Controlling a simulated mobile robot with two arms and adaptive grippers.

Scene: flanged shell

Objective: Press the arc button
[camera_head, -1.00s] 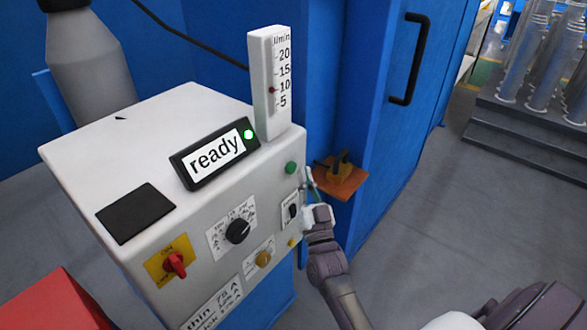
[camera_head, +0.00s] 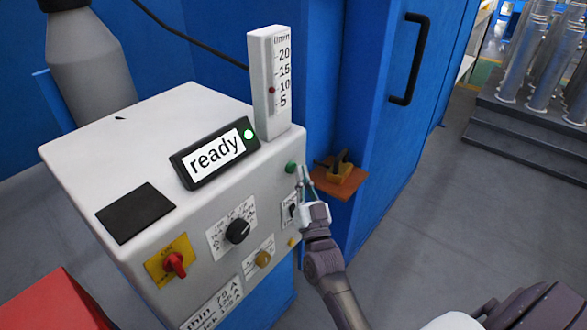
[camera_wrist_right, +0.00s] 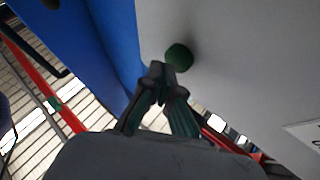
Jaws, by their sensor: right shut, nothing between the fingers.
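The green arc button (camera_head: 291,168) sits on the front panel of the white machine (camera_head: 120,132), near its upper right corner. It also shows in the right wrist view as a dark green round knob (camera_wrist_right: 179,57). My right gripper (camera_head: 303,169) is shut and empty, its fingertips close beside the button. In the right wrist view the fingertips (camera_wrist_right: 162,68) are just left of and below the knob; I cannot tell whether they touch it. The display (camera_head: 215,153) reads "ready" with a lit green lamp (camera_head: 248,134). My left gripper is not in view.
The panel also holds a black dial (camera_head: 238,231), a red switch (camera_head: 175,264), a brass knob (camera_head: 263,259) and a toggle switch (camera_head: 291,210) near my right gripper. An orange shelf (camera_head: 340,184) with a clamp-like item is to the right. A flow gauge (camera_head: 270,85) stands on top.

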